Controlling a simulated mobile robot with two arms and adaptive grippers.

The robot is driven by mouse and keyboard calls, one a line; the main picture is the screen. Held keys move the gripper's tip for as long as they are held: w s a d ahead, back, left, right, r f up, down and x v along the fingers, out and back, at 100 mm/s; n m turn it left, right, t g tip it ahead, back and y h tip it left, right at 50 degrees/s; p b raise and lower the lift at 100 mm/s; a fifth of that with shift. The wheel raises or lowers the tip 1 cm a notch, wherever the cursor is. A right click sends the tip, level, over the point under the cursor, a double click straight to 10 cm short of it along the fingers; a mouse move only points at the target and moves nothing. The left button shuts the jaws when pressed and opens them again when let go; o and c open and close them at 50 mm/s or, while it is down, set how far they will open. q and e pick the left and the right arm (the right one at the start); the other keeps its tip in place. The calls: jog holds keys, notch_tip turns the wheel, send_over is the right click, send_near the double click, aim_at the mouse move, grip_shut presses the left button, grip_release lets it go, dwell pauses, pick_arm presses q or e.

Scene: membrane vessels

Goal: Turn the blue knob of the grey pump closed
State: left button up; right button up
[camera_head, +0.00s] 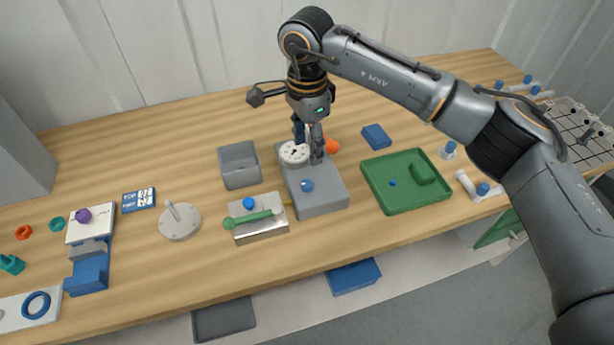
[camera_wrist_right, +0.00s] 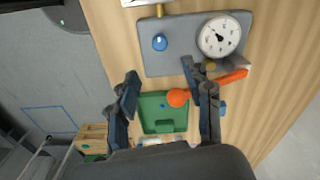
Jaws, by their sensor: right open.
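The grey pump (camera_head: 322,197) is a grey block on the table with a round white gauge (camera_head: 294,153) on its far part and a blue knob (camera_head: 307,185) on its nearer part. In the right wrist view, the pump (camera_wrist_right: 182,61) lies beyond the fingertips, with the blue knob (camera_wrist_right: 160,42) left of the gauge (camera_wrist_right: 219,37). My right gripper (camera_head: 309,148) points down over the far end of the pump, beside the gauge and apart from the knob. Its fingers (camera_wrist_right: 160,76) are spread, with nothing held between them. My left gripper is not in view.
An orange part (camera_head: 332,146) is close beside my right gripper. A green tray (camera_head: 379,189) stands right of the pump. A grey bin (camera_head: 239,178) and a metal block with a green lever (camera_head: 254,217) stand left of it. Bare wood lies in front.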

aim_at(307, 183)
notch_tip(307, 183, down, 12)
jog(key=p, duration=0.3)
jog(key=shift+r, duration=0.25)
jog(key=shift+c, duration=0.4)
grip_shut()
